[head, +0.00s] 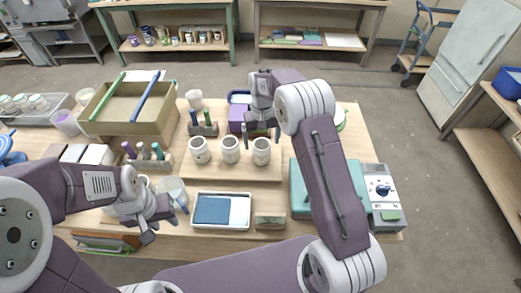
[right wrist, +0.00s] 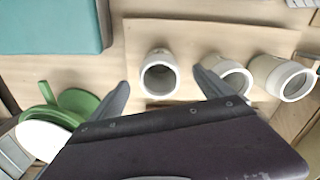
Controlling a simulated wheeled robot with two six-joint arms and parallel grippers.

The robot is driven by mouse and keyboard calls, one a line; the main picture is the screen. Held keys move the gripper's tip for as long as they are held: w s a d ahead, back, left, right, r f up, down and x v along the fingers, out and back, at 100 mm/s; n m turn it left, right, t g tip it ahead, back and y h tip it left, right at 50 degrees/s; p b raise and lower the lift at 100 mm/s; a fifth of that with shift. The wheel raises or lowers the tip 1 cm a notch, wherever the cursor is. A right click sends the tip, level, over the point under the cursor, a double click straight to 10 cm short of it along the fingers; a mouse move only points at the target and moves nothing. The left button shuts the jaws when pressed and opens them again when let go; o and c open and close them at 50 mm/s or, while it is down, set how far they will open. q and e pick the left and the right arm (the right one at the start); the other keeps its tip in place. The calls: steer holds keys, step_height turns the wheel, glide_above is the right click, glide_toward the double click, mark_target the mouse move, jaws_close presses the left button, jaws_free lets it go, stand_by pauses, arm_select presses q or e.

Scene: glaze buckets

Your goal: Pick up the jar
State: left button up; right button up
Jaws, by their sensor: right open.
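Three white jars stand in a row on a low wooden board in the head view: the left jar (head: 199,151), the middle jar (head: 230,150) and the right jar (head: 262,152). They look alike. My right gripper (head: 261,133) is open above and just behind the right jar. In the right wrist view, that jar (right wrist: 159,74) shows its open mouth between my spread fingers, with nothing held. The other two jars, one (right wrist: 232,77) partly behind a finger and one (right wrist: 284,76) farther right, also show there. My left gripper (head: 164,224) is open and empty over the table's front left.
A teal case (head: 299,187) lies right of the jars, beside a grey device with a dial (head: 379,188). A tray with a blue pad (head: 213,210) lies in front. A cardboard box (head: 110,126) and tool holders (head: 203,129) stand left. Green round items (right wrist: 77,103) lie near my right gripper.

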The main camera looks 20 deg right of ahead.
mark_target(262, 148)
steer(key=shift+a+f, duration=0.1)
steer(key=shift+f, duration=0.05)
steer(key=f, duration=0.1)
steer(key=d+f, duration=0.1)
steer(key=f, duration=0.1)
steer(key=shift+f+p, duration=0.25)
steer(key=shift+p, duration=0.05)
steer(key=shift+a+f, duration=0.2)
steer(key=shift+f, duration=0.2)
steer(key=f, duration=0.2)
steer(key=f+p, duration=0.1)
steer(key=f, duration=0.1)
steer(key=shift+w+a, duration=0.1)
steer(key=shift+w, duration=0.1)
steer(key=shift+w+f, duration=0.1)
steer(key=shift+f, duration=0.2)
steer(key=c, duration=1.8)
steer(key=shift+r, duration=0.1)
steer(key=shift+r, duration=0.1)
